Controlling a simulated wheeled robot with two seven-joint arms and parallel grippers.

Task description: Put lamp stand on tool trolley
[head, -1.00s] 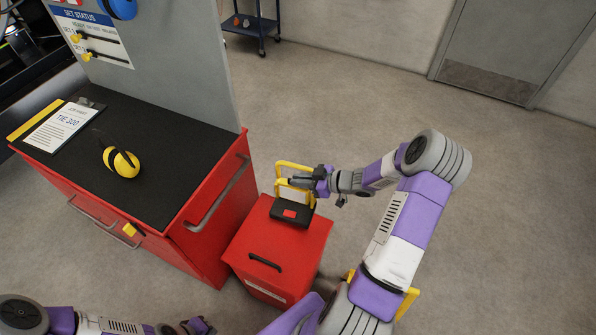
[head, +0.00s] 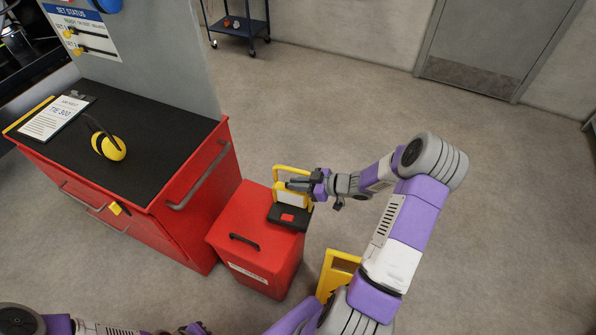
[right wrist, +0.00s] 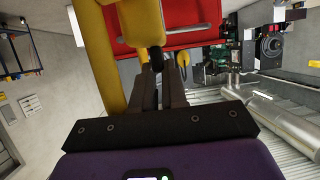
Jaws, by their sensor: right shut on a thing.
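The lamp stand (head: 289,215) has a yellow frame, a pale panel and a black base with a red patch. My right gripper (head: 303,185) is shut on its yellow frame and holds it upright at the far right corner of the red box. The base overlaps the box's edge in the picture. In the right wrist view the fingers (right wrist: 160,75) close at a yellow bar (right wrist: 147,22). The red cabinet with a black top, seemingly the tool trolley (head: 160,150), stands to the left. My left gripper (head: 195,328) shows only at the bottom edge, its jaws unclear.
Yellow-and-black ear defenders (head: 108,146) and a clipboard (head: 55,118) lie on the black top; its middle and right are free. A red box (head: 255,255) stands beside the cabinet. A dark blue cart (head: 238,28) stands at the back. A yellow object (head: 337,272) is partly behind my arm.

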